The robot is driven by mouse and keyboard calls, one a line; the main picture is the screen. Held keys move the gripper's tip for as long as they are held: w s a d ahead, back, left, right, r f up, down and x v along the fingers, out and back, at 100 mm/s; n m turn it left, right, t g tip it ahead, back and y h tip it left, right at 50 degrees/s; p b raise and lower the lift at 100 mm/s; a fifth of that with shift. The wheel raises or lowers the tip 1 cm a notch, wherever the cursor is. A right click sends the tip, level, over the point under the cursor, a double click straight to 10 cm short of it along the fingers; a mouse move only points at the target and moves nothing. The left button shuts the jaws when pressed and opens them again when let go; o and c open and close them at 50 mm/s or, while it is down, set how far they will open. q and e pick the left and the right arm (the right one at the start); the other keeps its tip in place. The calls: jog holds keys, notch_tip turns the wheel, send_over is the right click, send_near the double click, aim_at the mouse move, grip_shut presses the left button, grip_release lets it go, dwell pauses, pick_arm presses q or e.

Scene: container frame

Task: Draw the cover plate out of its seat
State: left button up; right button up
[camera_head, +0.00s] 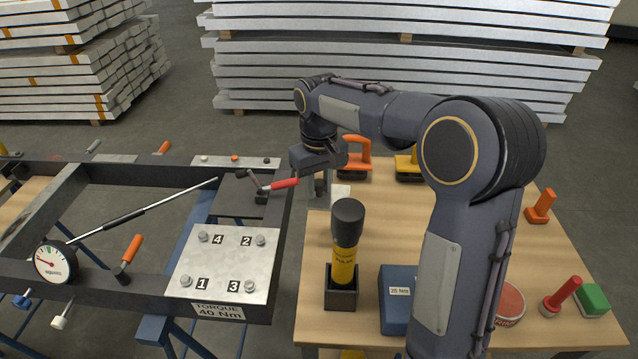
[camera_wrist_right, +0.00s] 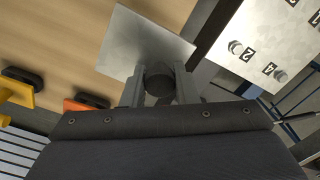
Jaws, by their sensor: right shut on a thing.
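My right gripper (camera_head: 320,180) points down over the gap between the black frame and the wooden table, partly hidden behind its own wrist. In the right wrist view its two fingers (camera_wrist_right: 158,88) are shut on a dark round knob (camera_wrist_right: 158,77). A bare grey plate (camera_wrist_right: 140,38), which looks like the cover plate, lies just past the knob; whether it is clear of its seat I cannot tell. A silver plate with bolts numbered 1 to 4 (camera_head: 225,268) sits in the frame (camera_head: 250,305). My left gripper is not in view.
A red-handled clamp (camera_head: 283,183) stands on the frame close left of my right gripper. On the table are a black-and-yellow tool (camera_head: 345,245) upright in a holder, a blue box (camera_head: 397,300), and orange and yellow handled tools behind. A gauge (camera_head: 55,262) is at the left.

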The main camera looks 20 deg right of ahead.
jog(key=shift+r+p, duration=2.05)
jog(key=shift+r, duration=0.25)
